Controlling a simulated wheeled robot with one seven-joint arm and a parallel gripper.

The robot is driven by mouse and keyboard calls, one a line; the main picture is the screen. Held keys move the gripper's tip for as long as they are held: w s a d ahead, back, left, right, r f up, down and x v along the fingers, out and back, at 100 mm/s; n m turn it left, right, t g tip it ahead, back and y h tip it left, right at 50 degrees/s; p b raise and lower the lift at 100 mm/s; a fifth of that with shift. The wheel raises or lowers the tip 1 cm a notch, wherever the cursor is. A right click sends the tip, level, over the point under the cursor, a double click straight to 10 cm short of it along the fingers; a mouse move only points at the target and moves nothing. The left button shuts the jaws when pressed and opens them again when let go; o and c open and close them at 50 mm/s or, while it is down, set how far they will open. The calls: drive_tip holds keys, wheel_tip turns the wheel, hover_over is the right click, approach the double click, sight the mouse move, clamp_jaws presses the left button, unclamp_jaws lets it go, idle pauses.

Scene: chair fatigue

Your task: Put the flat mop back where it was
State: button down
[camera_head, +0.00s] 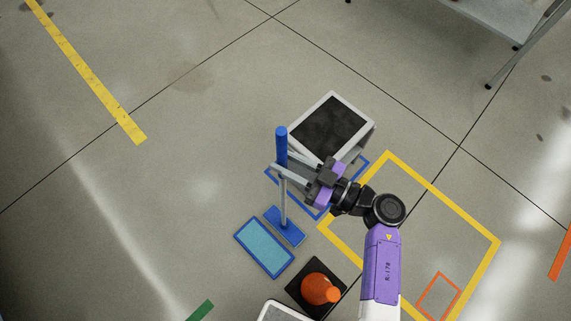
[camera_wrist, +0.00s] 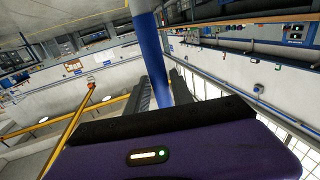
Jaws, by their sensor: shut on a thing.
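The flat mop (camera_head: 285,225) has a blue flat head, a grey pole and a blue grip at the top. It stands about upright. My gripper (camera_head: 278,168) is shut on its pole just below the blue grip. In the wrist view the blue mop handle (camera_wrist: 152,60) runs between the two fingers. A teal rectangle with a blue border (camera_head: 264,248) lies on the floor just below and left of the mop head. An empty-looking blue outline (camera_head: 314,213) lies partly behind my gripper, beside a grey bin. I cannot tell whether the mop head touches the floor.
The grey bin with a dark top (camera_head: 332,125) stands just beyond my gripper. An orange cone (camera_head: 318,288) on a black base stands below the mop. A pale-rimmed item (camera_head: 282,312) is cut off at the bottom edge. The floor to the left is clear.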

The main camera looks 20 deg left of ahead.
drive_tip(key=shift+f, duration=1.1)
drive_tip(key=c, duration=1.1)
unclamp_jaws()
drive_tip(key=shift+r, duration=0.15)
drive_tip(key=d, duration=1.2)
drive_tip(key=shift+s+b, duration=0.45)
